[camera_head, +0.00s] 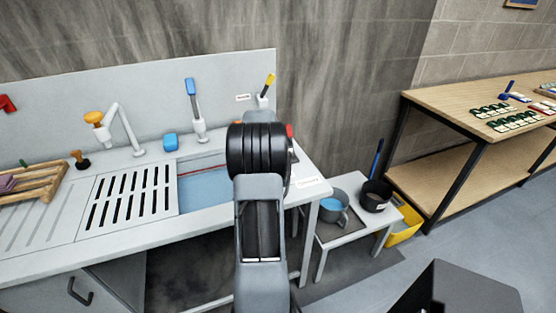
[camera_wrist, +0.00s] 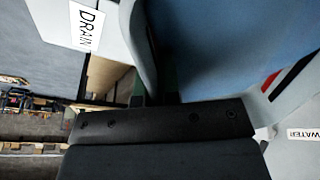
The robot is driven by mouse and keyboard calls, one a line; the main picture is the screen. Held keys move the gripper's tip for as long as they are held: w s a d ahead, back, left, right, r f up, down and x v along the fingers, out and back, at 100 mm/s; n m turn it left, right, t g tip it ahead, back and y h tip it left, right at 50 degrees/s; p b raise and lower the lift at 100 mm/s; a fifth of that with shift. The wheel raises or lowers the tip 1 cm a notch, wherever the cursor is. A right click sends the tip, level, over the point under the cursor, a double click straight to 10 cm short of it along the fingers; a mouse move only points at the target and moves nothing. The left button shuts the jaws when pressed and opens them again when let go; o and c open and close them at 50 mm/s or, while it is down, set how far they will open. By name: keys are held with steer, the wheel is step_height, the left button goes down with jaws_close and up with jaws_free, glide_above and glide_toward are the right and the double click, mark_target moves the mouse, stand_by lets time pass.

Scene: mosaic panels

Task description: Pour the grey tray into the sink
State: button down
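The sink basin (camera_head: 203,192) is set in the pale counter in the head view. It shows a flat blue surface and a thin red line along its back edge. My gripper is hidden behind my dark wrist in the head view. In the wrist view a dark part of my gripper (camera_wrist: 165,118) crosses the lower middle, close to a blue surface (camera_wrist: 215,45) with a pale grey rim (camera_wrist: 141,45). I cannot tell whether this is the grey tray or the basin. The fingertips are not clear, so I cannot see whether anything is held.
A slotted drainboard (camera_head: 128,197) lies left of the basin. A tap (camera_head: 125,130) and a blue sponge (camera_head: 171,142) stand behind. A wooden workbench (camera_head: 460,115) stands farther right.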

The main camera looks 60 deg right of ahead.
steer(key=shift+w+a+f+g+h+b, duration=0.3)
steer(key=shift+a+h+b, duration=0.2)
steer(key=shift+b, duration=1.15)
steer(key=shift+w+a+r+b, duration=0.2)
steer(key=shift+a+r+b, duration=0.15)
steer(key=shift+b, duration=0.1)
steer(key=shift+r+h, duration=0.1)
steer(key=shift+h, duration=0.2)
steer(key=shift+w+a+r+g+h+b, duration=0.25)
steer(key=shift+a+r+b, duration=0.1)
steer(key=shift+b, duration=0.1)
steer(key=shift+w+a+r+g+h+b, duration=0.15)
steer(key=shift+a+r+h+b, duration=0.15)
steer(key=shift+b, duration=0.15)
steer(key=shift+a, duration=0.1)
steer(key=shift+r, duration=0.15)
steer(key=shift+w+a+r+g+h+b, duration=0.55)
steer(key=shift+a+r+h+b, duration=0.15)
steer(key=shift+a+r+h, duration=0.25)
steer(key=shift+w+a+r+g+h+b, duration=0.45)
steer(key=shift+a+r+h+b, duration=0.3)
steer(key=shift+r+h, duration=0.25)
steer(key=shift+w+a+r+g+h+b, duration=0.45)
steer(key=shift+a+r+g+h+b, duration=0.2)
steer(key=shift+a+r+h, duration=0.35)
steer(key=shift+r, duration=0.1)
